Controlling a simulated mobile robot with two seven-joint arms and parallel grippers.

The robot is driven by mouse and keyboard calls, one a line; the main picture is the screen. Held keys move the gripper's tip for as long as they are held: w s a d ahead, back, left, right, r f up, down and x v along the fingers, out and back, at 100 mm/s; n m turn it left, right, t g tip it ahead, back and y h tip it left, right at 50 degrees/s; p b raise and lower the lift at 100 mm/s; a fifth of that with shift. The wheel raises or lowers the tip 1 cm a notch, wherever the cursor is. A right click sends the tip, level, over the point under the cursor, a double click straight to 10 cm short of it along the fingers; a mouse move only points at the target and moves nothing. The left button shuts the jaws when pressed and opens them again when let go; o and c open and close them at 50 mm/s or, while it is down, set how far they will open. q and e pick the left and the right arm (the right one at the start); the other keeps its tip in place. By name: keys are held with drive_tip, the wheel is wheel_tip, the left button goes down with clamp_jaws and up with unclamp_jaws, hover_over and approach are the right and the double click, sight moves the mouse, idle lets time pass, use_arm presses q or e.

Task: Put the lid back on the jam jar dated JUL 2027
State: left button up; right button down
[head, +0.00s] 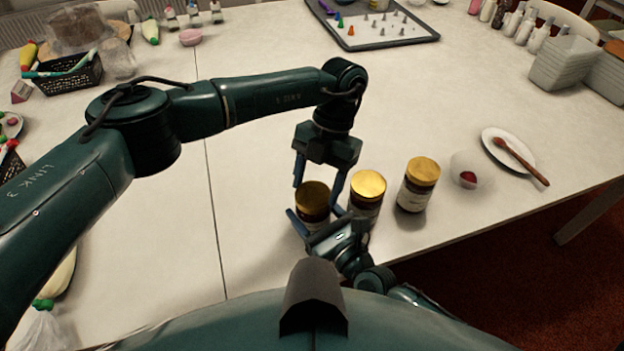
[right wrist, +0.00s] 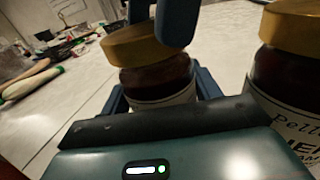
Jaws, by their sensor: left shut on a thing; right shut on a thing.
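The leftmost jam jar (head: 312,214) is dark with a gold lid (head: 313,190) at its top. My left gripper (head: 317,186) reaches down from above and is shut on this lid. My right gripper (head: 318,220) is shut around the jar's body from the front. In the right wrist view the jar (right wrist: 158,78) stands between my right fingers, with a left finger in front of the lid (right wrist: 135,43). I cannot tell whether the lid is fully seated. No date is readable, and much of the label is hidden.
Two more gold-lidded jars stand close to the right: a middle jar (head: 367,192) and a right jar (head: 418,185). Beyond them are a small bowl (head: 472,172) and a plate (head: 500,142) with a wooden spoon (head: 522,163).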

use_arm(q)
drive_tip(key=m, duration=0.2)
drive_tip(key=m+t+y, duration=0.1)
drive_tip(key=m, duration=0.1)
drive_tip(key=m+t, duration=0.1)
drive_tip(key=m, duration=0.1)
drive_tip(key=shift+s+d+y, duration=0.3)
drive_tip(key=shift+y, duration=0.1)
drive_tip(key=m, duration=0.2)
drive_tip(key=m+t, duration=0.1)
drive_tip(key=shift+s+m, duration=0.2)
drive_tip(key=shift+m, duration=0.2)
drive_tip(key=m, duration=0.1)
drive_tip(key=m+t, duration=0.1)
drive_tip(key=m, duration=0.1)
drive_tip(key=shift+s+t, duration=0.2)
drive_tip(key=shift+t, duration=0.1)
drive_tip(key=m, duration=0.2)
drive_tip(key=m+t, duration=0.1)
drive_tip(key=m, duration=0.1)
drive_tip(key=m+t, duration=0.1)
drive_tip(key=m, duration=0.1)
drive_tip(key=shift+s+a, duration=0.15)
drive_tip(key=shift+s, duration=0.15)
drive_tip(key=o, duration=1)
drive_tip(key=shift+r, duration=2.2)
drive_tip(key=shift+c, duration=0.3)
